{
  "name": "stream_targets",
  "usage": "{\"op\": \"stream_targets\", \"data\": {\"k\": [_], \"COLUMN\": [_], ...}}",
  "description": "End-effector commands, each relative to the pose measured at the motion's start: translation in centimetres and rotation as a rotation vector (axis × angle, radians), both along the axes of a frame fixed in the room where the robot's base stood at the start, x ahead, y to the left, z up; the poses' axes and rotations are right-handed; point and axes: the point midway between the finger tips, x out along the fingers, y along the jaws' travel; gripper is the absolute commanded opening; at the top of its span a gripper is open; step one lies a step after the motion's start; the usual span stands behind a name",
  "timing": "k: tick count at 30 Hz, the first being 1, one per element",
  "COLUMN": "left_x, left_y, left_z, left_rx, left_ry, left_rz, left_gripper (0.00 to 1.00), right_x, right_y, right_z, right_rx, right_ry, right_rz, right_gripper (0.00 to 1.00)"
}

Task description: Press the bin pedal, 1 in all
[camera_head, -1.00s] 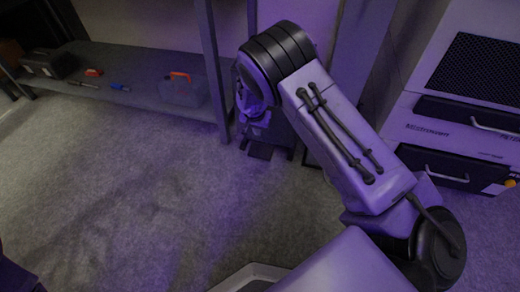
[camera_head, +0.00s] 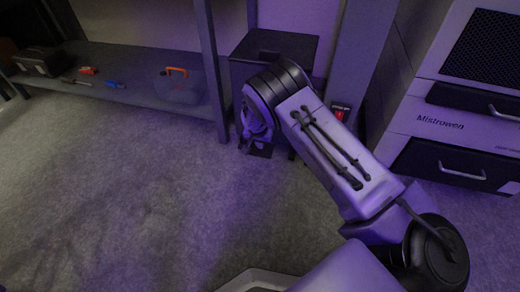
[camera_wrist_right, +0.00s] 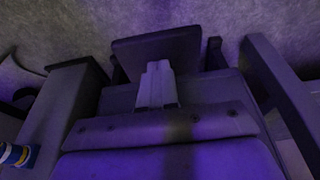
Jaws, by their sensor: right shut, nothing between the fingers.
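The bin (camera_head: 275,45) is a dark box beside the shelf post, with its flat top showing behind my right arm. Its pedal is a dark plate (camera_wrist_right: 183,48) low at the bin's front, just above the floor in the right wrist view. My right gripper (camera_wrist_right: 157,68) is shut and empty, its fingertips over the pedal plate. I cannot tell whether they touch it. In the head view the gripper (camera_head: 257,138) is down at the bin's front, and my forearm hides part of the bin. My left gripper is not in view.
A low shelf (camera_head: 140,92) on the left holds a clear box with an orange handle (camera_head: 178,84) and small tools. A drawer cabinet (camera_head: 440,125) stands at the right. A red switch (camera_head: 340,114) is on the post. The carpet (camera_head: 110,190) is clear.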

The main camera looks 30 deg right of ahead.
Motion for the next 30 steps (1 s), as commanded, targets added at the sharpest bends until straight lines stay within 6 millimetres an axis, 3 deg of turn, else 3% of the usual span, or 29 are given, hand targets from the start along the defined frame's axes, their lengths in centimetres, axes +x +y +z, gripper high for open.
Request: {"op": "stream_targets", "data": {"k": [6,17,21,25,30], "left_x": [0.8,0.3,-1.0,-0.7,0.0], "left_y": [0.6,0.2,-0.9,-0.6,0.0], "left_z": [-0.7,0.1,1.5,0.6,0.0], "left_rx": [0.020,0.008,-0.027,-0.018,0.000], "left_ry": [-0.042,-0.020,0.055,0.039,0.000], "left_rz": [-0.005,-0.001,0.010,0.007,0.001], "left_gripper": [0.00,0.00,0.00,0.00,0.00], "right_x": [0.0,-0.3,-1.2,-1.6,-1.8], "right_y": [0.0,0.3,1.3,1.9,2.1], "right_z": [-0.7,-1.1,-3.9,-6.9,-8.2], "right_rx": [-0.001,0.000,0.001,0.003,0.003], "right_ry": [-0.001,0.003,0.008,0.008,0.004], "right_rz": [0.000,0.002,0.005,0.003,0.002], "right_gripper": [0.00,0.00,0.00,0.00,0.00]}}
